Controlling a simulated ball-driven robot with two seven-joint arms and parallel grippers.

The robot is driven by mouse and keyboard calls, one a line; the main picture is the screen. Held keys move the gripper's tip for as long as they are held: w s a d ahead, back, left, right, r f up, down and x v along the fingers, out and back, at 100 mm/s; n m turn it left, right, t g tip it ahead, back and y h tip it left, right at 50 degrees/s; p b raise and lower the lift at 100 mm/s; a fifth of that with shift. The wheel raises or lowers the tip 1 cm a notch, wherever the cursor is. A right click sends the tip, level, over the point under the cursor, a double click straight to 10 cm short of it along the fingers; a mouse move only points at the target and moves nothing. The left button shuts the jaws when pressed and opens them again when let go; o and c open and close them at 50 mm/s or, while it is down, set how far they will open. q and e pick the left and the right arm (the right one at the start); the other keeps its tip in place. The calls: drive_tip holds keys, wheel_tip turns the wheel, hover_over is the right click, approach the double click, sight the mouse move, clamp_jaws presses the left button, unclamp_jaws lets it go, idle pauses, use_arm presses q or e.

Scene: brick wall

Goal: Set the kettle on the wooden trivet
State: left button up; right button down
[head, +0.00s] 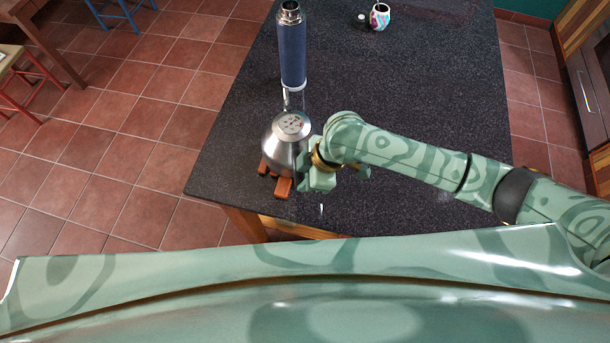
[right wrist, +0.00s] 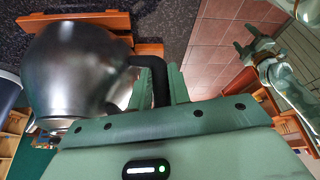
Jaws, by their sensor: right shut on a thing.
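The kettle (head: 283,150) is a rounded, shiny steel vessel with a dial on top, near the left front corner of the dark table. The wooden trivet (head: 284,188), made of reddish-brown bars, shows below the kettle and is partly hidden by it. It also shows behind the kettle in the right wrist view (right wrist: 75,22). I cannot tell whether the kettle's base touches it. My right gripper (head: 318,174) is at the kettle's right side, shut on its black handle (right wrist: 158,78).
A tall blue bottle (head: 292,50) stands on the dark speckled table (head: 420,90) behind the kettle. A colourful cup (head: 380,17) and a small pale object (head: 361,17) are at the far edge. The table's middle and right are clear beyond my arm.

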use_arm(q)
drive_tip(key=shift+s, duration=0.25)
use_arm(e)
drive_tip(key=shift+w, duration=0.2)
use_arm(q)
drive_tip(key=shift+w, duration=0.15)
use_arm(e)
drive_tip(key=shift+s, duration=0.1)
use_arm(q)
drive_tip(key=shift+w+f, duration=0.1)
drive_tip(key=shift+f, duration=0.15)
use_arm(e)
drive_tip(key=shift+f, duration=0.45)
drive_tip(key=c, duration=1.3)
unclamp_jaws()
drive_tip(key=shift+o, duration=0.3)
use_arm(q)
wheel_tip(320, 180, up, 2)
drive_tip(key=shift+r+p, duration=0.25)
drive_tip(key=shift+p, duration=0.8)
use_arm(e)
drive_tip(key=v, duration=1.6)
